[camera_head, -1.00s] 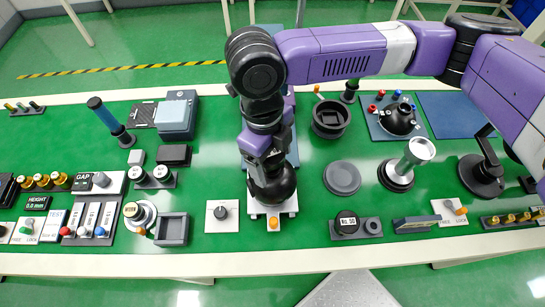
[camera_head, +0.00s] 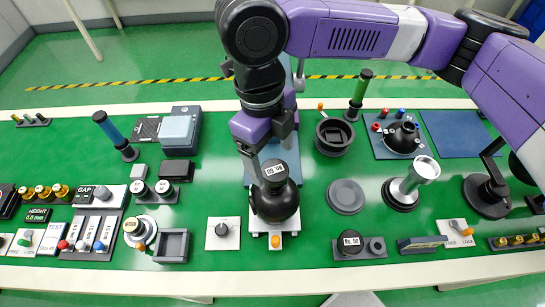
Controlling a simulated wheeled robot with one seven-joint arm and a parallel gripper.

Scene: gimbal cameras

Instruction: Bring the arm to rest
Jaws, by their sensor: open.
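My purple and black arm reaches in from the upper right, and my gripper (camera_head: 262,150) hangs over the middle of the green table (camera_head: 310,240). Its jaws are open and hold nothing. Below it stands a black rounded device (camera_head: 274,203) on a white base, with a small black labelled weight (camera_head: 274,170) on top. The fingertips are close above the weight; I cannot tell whether they touch it. The arm hides part of the blue-grey stand behind the device.
A dark ring cup (camera_head: 334,134), a grey disc (camera_head: 346,196) and a silver-topped post (camera_head: 412,180) stand to the right. A blue-handled tool (camera_head: 113,132) and a grey box (camera_head: 180,132) stand to the left. Bare green table lies between several of these.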

